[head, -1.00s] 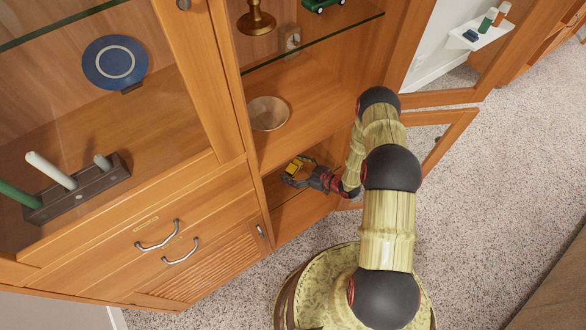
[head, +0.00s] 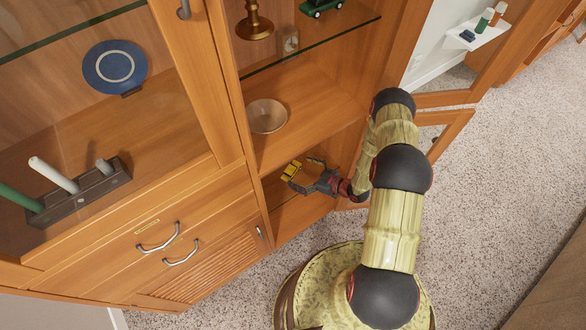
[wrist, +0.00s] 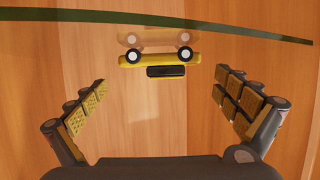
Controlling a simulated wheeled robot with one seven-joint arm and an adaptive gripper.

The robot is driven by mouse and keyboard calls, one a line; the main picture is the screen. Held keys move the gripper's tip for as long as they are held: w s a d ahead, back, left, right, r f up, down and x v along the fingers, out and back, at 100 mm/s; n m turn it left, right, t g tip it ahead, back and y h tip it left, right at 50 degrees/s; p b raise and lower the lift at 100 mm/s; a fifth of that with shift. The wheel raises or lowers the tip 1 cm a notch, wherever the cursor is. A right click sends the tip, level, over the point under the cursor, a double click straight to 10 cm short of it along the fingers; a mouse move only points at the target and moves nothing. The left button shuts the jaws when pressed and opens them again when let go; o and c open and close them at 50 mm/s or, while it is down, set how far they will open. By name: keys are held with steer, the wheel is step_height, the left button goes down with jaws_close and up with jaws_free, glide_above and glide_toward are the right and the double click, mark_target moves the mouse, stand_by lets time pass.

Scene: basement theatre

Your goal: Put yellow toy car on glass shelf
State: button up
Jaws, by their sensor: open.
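The yellow toy car (head: 289,172) is in the lower compartment of the cabinet. In the wrist view the car (wrist: 160,62) shows wheels upward, with a faint mirror image against its wheels. This fits a car standing on a glass shelf seen upside down. The glass shelf's dark green edge (wrist: 210,24) runs across the top of that view. My gripper (head: 306,176) is in front of the car in the same compartment. In the wrist view my gripper (wrist: 160,80) is open and empty, with its fingers spread wide and apart from the car.
A wooden shelf with a bowl (head: 267,116) is just above. Higher, a glass shelf (head: 330,40) carries a green toy car (head: 322,8) and a brass object (head: 255,22). An open cabinet door (head: 452,130) stands right of my arm. Carpet lies free at right.

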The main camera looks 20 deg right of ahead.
steer(key=p+v, duration=0.1)
steer(key=v, duration=0.5)
steer(key=shift+d+r, duration=0.15)
steer(key=shift+r, duration=0.05)
steer(key=shift+s+d+r, duration=0.15)
steer(key=shift+s+d, duration=0.2)
steer(key=shift+s, duration=0.25)
